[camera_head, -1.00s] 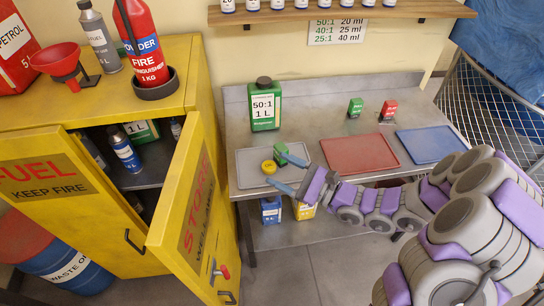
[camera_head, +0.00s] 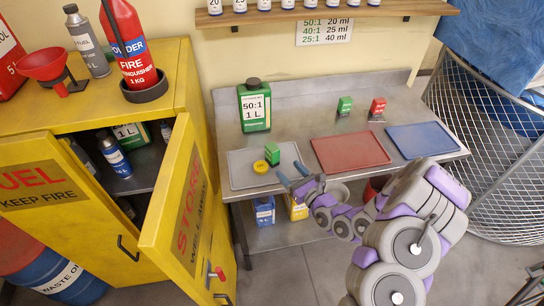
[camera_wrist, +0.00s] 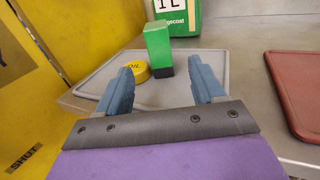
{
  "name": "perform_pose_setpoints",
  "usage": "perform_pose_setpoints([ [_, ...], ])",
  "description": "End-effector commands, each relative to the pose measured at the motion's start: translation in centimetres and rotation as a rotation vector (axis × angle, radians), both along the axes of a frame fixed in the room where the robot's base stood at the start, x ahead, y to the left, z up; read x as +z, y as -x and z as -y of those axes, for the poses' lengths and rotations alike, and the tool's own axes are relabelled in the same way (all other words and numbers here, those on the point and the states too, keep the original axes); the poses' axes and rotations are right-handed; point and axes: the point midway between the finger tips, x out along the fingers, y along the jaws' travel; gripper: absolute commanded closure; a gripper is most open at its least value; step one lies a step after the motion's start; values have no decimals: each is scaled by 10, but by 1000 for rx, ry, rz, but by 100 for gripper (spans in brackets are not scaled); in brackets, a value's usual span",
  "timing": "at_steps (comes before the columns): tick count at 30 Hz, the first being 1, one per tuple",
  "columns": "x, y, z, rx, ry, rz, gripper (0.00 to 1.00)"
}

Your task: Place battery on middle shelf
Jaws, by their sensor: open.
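A green battery (camera_head: 272,154) with a black base stands upright on the grey tray at the bench's left; it also shows in the wrist view (camera_wrist: 158,48). A yellow round cap-like piece (camera_head: 261,166) lies beside it. My gripper (camera_head: 291,174) is open and empty at the tray's front right edge. In the wrist view its two blue fingers (camera_wrist: 160,82) are spread, with the battery just beyond them, not touching. The yellow cabinet's doors stand open, and a grey shelf (camera_head: 150,166) inside holds a blue-and-white bottle (camera_head: 115,157) and a green can. The cabinet's lower inside is mostly hidden by the doors.
The grey tray (camera_head: 238,180) sits beside a red tray (camera_head: 350,151) and a blue tray (camera_head: 423,139). A green jug (camera_head: 254,107) and small green and red blocks stand behind. The open cabinet door (camera_head: 183,205) stands left of the bench. Containers sit under the bench.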

Motion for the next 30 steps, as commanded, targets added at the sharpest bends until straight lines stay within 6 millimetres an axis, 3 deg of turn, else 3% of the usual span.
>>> perform_pose_setpoints([
  [9, 0, -38, -33, 5, 2, 4, 32],
  [20, 0, -59, -50, 5, 1, 2, 32],
  [30, 0, -94, -78, 4, -1, 3, 32],
])
